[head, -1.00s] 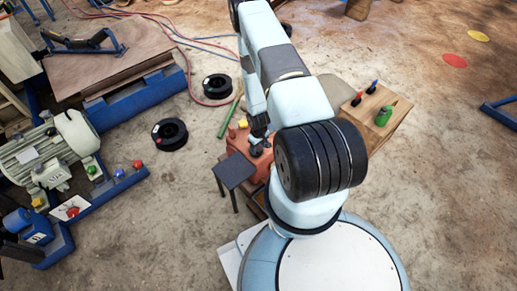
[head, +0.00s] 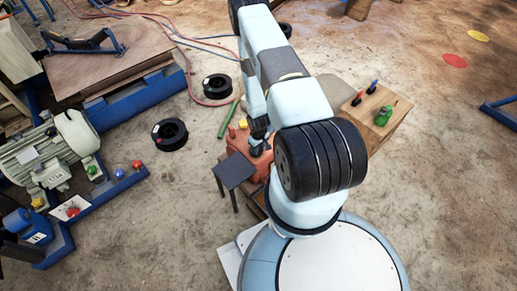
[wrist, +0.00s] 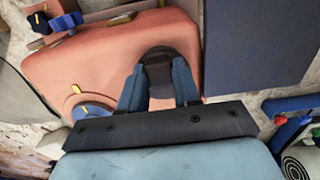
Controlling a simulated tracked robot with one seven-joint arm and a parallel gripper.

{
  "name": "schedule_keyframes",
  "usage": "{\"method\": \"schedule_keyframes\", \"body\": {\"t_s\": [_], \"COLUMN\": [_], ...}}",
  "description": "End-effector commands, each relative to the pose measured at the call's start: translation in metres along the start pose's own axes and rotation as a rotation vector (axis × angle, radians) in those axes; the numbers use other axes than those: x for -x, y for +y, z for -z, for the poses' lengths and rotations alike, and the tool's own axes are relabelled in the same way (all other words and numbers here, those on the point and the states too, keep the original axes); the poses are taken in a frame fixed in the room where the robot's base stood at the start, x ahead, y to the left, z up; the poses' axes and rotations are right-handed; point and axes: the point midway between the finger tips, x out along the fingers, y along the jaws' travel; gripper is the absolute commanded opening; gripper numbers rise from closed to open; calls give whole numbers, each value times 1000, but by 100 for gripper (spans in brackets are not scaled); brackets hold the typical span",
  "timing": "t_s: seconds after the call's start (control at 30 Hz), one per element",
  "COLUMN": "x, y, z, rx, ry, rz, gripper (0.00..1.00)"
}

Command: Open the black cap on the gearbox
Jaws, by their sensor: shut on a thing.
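The gearbox (wrist: 110,58) is a salmon-orange housing that fills much of the upper wrist view. In the head view the gearbox (head: 262,164) shows partly behind my arm. The black cap (wrist: 159,53) is round and dark, at the housing's right side in the wrist view. My gripper (wrist: 159,78) is shut on the cap, with one blue-grey finger on each side of it. The cap's near side is partly hidden by the fingers. I cannot tell whether it is seated or lifted. In the head view my gripper (head: 259,143) is small and dark above the gearbox.
A dark grey flat-topped stand (head: 234,170) is close to the gearbox's left. A round port with a yellow mark (wrist: 92,108) and a blue knob (wrist: 66,22) are on the housing. A wooden table (head: 388,133) with small tools is at right. Black spools (head: 170,134) lie on the floor.

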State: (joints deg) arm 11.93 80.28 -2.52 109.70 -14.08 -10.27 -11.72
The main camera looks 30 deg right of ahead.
Motion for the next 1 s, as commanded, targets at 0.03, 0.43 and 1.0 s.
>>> {"method": "schedule_keyframes", "body": {"t_s": [0.03, 0.43, 1.0], "x": [0, 0, 13], "y": [0, 0, 3], "z": [0, 0, 12], "rx": [0, 0, -3], "ry": [0, -1, -232], "rz": [0, 0, -2], "gripper": [7, 0, 0]}}
